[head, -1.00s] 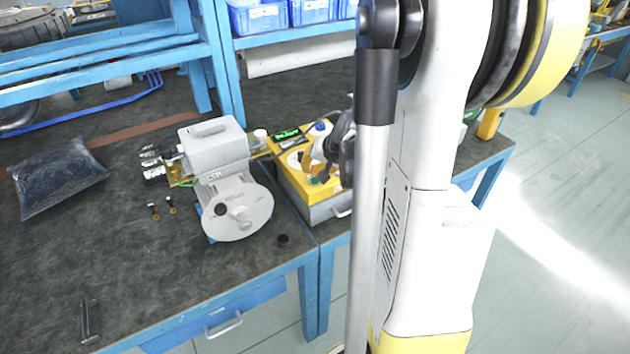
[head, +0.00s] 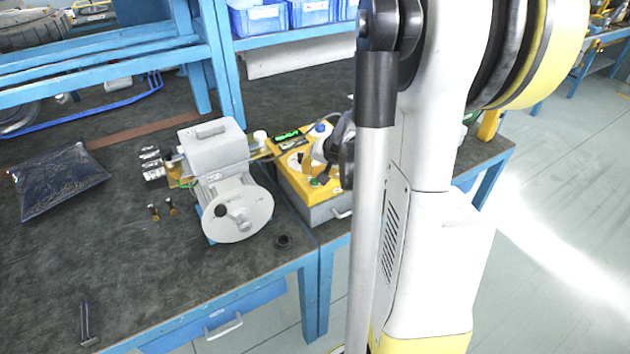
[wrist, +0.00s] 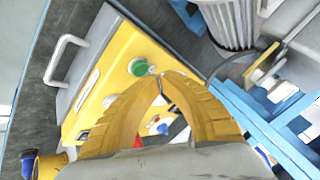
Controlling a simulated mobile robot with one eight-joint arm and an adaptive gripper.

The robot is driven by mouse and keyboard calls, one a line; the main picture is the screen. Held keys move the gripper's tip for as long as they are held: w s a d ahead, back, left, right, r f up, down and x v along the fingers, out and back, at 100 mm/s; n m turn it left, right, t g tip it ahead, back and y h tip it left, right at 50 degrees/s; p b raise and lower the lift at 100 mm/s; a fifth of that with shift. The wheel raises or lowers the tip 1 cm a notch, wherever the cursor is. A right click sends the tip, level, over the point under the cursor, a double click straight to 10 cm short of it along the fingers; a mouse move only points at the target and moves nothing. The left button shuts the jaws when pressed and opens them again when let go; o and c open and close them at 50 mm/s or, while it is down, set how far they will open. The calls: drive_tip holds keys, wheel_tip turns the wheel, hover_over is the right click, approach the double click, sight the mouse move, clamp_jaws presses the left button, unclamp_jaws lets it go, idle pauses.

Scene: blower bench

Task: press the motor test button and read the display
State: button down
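The yellow-topped test box (head: 291,178) stands on the bench right of the blower motor (head: 236,212). Its small display (head: 287,135) glows green at the back left of the top; I cannot read it at this size. The green button (head: 315,183) is near the front of the top and also shows in the wrist view (wrist: 138,66). My gripper (wrist: 160,78) is over the box with its yellow fingertips together and nothing visible between them. In the wrist view the tips appear just beside the green button; contact cannot be told. The fingers hide part of the panel.
A blue knob (head: 320,128) rises from the back of the box. A grey housing (head: 213,148) sits behind the motor. A dark bag (head: 57,178) and small brass-coloured fittings (head: 162,208) lie to the left. The blue shelf frame (head: 222,60) stands behind. The front left of the bench is mostly clear.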

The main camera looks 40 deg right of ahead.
sight(312, 179)
drive_tip(key=shift+f, duration=0.15)
drive_tip(key=shift+f+b, duration=0.3)
drive_tip(key=shift+b, duration=0.15)
drive_tip(key=shift+f+b, duration=0.35)
idle(0.4)
drive_tip(key=shift+r, duration=0.15)
drive_tip(key=shift+r+p, duration=0.65)
drive_tip(key=shift+r, duration=0.1)
wheel_tip(312, 179, up, 5)
drive_tip(key=p, duration=0.4)
idle(0.9)
